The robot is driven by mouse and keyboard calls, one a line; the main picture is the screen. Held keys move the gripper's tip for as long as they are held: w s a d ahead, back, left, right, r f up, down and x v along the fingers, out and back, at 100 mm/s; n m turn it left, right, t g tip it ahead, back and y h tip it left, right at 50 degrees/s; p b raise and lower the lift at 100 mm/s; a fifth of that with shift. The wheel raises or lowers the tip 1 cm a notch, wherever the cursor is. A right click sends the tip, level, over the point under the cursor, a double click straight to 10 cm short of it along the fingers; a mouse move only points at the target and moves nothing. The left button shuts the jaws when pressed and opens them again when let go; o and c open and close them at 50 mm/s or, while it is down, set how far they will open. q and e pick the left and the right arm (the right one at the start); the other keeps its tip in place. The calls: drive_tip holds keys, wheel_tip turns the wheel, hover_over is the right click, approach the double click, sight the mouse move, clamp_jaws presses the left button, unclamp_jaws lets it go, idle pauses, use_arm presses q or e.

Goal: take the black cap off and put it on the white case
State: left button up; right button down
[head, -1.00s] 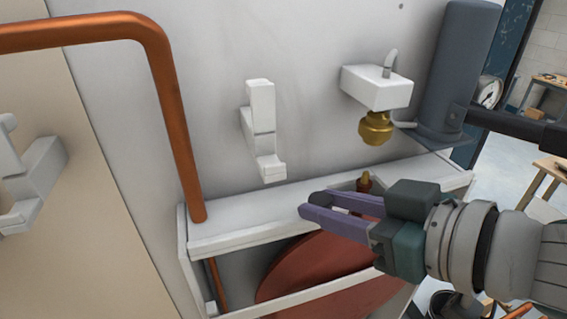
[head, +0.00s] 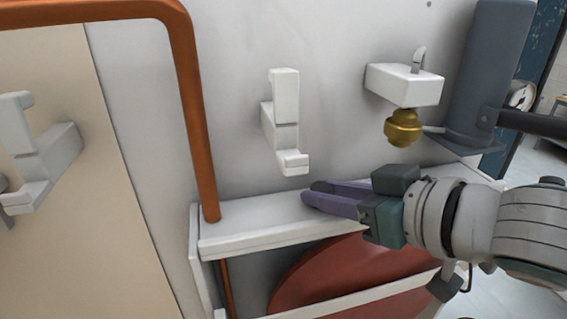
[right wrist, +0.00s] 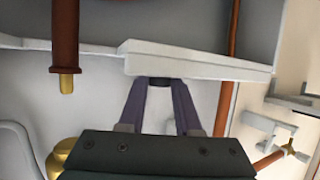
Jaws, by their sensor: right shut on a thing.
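My right gripper (head: 309,192) has purple fingers shut on a small black cap (head: 322,186). In the head view the fingertips overlap the top ledge of the white case (head: 245,233), below the white bracket. The right wrist view shows the dark cap (right wrist: 160,83) between the fingertips (right wrist: 160,90), close to the white ledge's edge (right wrist: 200,64). I cannot tell whether the cap touches the ledge. A red-brown pipe end with a brass tip (right wrist: 67,84) stands bare to the left in that view. The gripper hides this pipe end in the head view. My left gripper is not in view.
A copper pipe (head: 193,110) runs down to the case's left end. A white bracket (head: 285,120) juts from the wall above the ledge. A white box (head: 405,85) with a brass fitting (head: 403,128) and a grey cylinder (head: 490,80) are at right. A large red-brown disc (head: 350,265) is inside the case.

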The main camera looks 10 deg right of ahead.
drive_tip(key=shift+f, duration=0.2)
drive_tip(key=c, duration=0.5)
unclamp_jaws()
drive_tip(key=shift+c, duration=0.3)
drive_tip(key=shift+r, duration=0.1)
drive_tip(key=shift+s+r+p, duration=0.25)
drive_tip(key=shift+r+p, duration=0.55)
drive_tip(key=shift+p, duration=0.1)
drive_tip(key=shift+s+r+p, duration=0.25)
drive_tip(key=shift+r+p, duration=0.45)
drive_tip(key=shift+p, duration=0.05)
drive_tip(key=shift+s+r+p, duration=0.25)
drive_tip(key=shift+r+p, duration=0.5)
drive_tip(key=shift+p, duration=0.05)
drive_tip(key=shift+s+r+p, duration=0.25)
drive_tip(key=shift+r+p, duration=0.45)
drive_tip(key=shift+p, duration=0.05)
drive_tip(key=shift+s, duration=0.1)
